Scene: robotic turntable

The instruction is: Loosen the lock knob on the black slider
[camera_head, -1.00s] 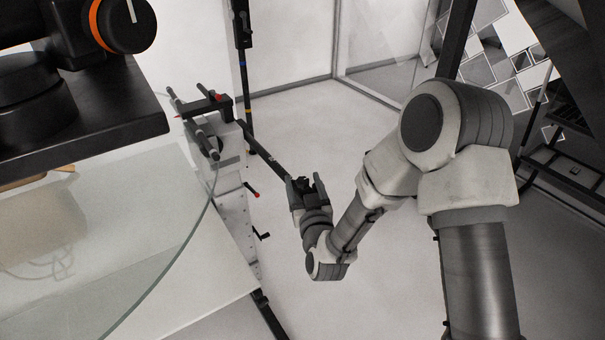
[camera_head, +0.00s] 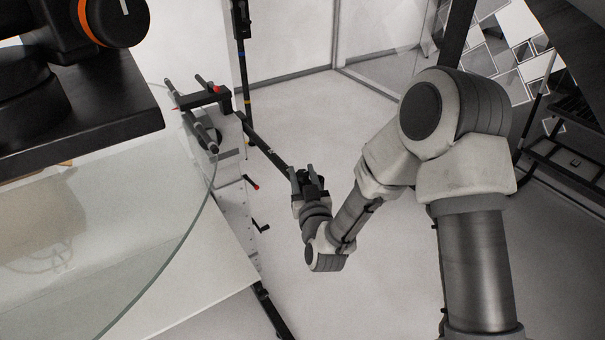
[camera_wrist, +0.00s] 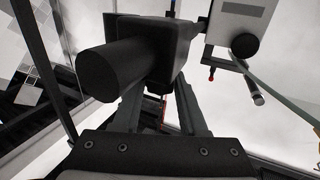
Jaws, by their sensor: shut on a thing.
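In the wrist view, the black slider (camera_wrist: 167,42) is a dark block with a thick black cylinder (camera_wrist: 103,75) projecting from it towards the lower left. I cannot tell whether this cylinder is the lock knob. My gripper (camera_wrist: 160,92) has its two grey fingers at the underside of the block. They are shut on the black slider, one at each side, and their tips are partly hidden by it. In the head view, my gripper (camera_head: 303,171) is at the near end of a long black bar (camera_head: 263,147), with dark material between the fingers.
The bar runs from a white stand (camera_head: 232,190) with rods and red tips. A glass-topped table (camera_head: 110,240) and a black platform with an orange-ringed knob (camera_head: 107,18) are at the left. A dark stand (camera_head: 565,160) is at the right. Floor around my gripper is clear.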

